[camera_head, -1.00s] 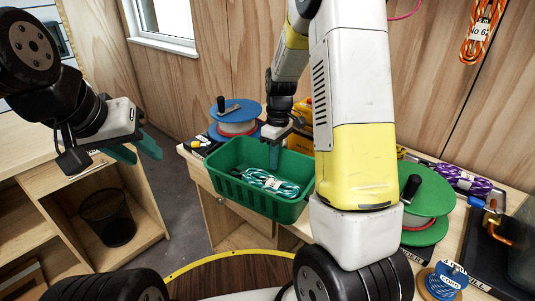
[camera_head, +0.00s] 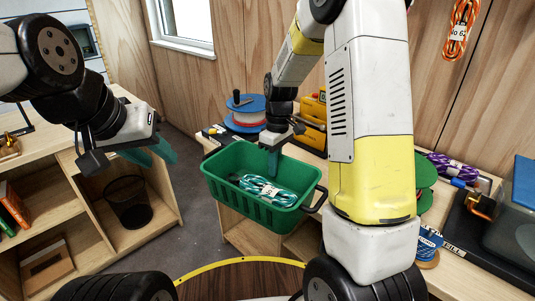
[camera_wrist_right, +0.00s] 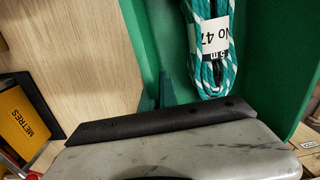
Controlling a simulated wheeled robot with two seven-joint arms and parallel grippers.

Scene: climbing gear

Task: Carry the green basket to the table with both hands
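The green basket (camera_head: 250,212), with a teal-and-white rope coil (camera_head: 268,190) inside, hangs level in front of the right-hand bench (camera_head: 212,150). My right gripper (camera_head: 273,160) is at its back rim, one finger showing inside the wall. In the right wrist view, the fingers (camera_wrist_right: 158,95) close around the green basket wall (camera_wrist_right: 143,40); the rope with its "No 47" tag lies beside them. The basket's black handle shows at its right end. My left gripper (camera_head: 152,153) is open and empty, left of the basket and apart from it.
The right-hand bench holds a blue reel (camera_head: 246,112), yellow cases (camera_head: 313,120), a green reel (camera_head: 425,180) and a purple rope (camera_head: 455,168). A wooden shelf unit (camera_head: 178,205) stands at left, with a wire bin (camera_head: 130,203). Grey floor (camera_head: 190,180) lies between.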

